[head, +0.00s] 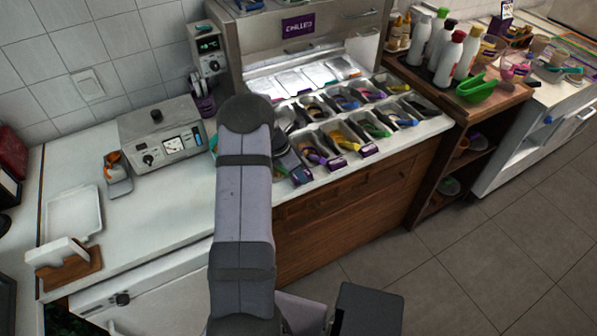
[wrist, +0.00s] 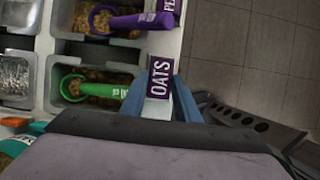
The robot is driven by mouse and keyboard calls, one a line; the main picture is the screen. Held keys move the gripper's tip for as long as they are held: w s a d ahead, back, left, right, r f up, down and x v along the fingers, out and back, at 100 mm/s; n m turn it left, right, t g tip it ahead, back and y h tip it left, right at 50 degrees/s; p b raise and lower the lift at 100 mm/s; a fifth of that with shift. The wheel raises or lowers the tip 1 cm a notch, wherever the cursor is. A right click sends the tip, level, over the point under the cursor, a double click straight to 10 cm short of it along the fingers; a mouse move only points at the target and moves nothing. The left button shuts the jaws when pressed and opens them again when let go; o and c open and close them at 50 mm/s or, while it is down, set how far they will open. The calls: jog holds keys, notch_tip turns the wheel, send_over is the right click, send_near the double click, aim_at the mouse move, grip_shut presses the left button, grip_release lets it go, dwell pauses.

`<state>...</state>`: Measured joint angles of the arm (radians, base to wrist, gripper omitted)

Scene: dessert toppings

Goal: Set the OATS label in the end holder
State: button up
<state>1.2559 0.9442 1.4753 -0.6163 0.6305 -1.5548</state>
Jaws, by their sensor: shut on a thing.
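The OATS label (wrist: 160,78), a small dark purple plate with white letters, is between the two blue fingers of my gripper (wrist: 160,92) in the wrist view. The fingers are shut on it. It is over the white front edge of the counter, beside a bin with a green scoop (wrist: 98,88). The end holder is not clear to see, and I cannot tell whether the label touches it. In the head view my arm covers much of the near end of the row, and the OATS label cannot be made out.
A purple scoop (wrist: 130,22) lies in the neighbouring bin, with another purple label (wrist: 167,12) on the edge in front. Several topping bins fill the counter well in the head view. A grey machine (head: 162,135) stands to the left. The tiled floor (head: 480,260) in front is clear.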

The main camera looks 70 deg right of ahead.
jog(key=shift+f, duration=0.5)
dwell(1.3)
jog(key=o, duration=1.1)
jog(key=shift+a+r, duration=0.1)
jog(key=shift+w, duration=0.15)
jog(key=shift+c, duration=1)
jog(key=shift+o, duration=0.4)
jog(key=shift+d, duration=0.2)
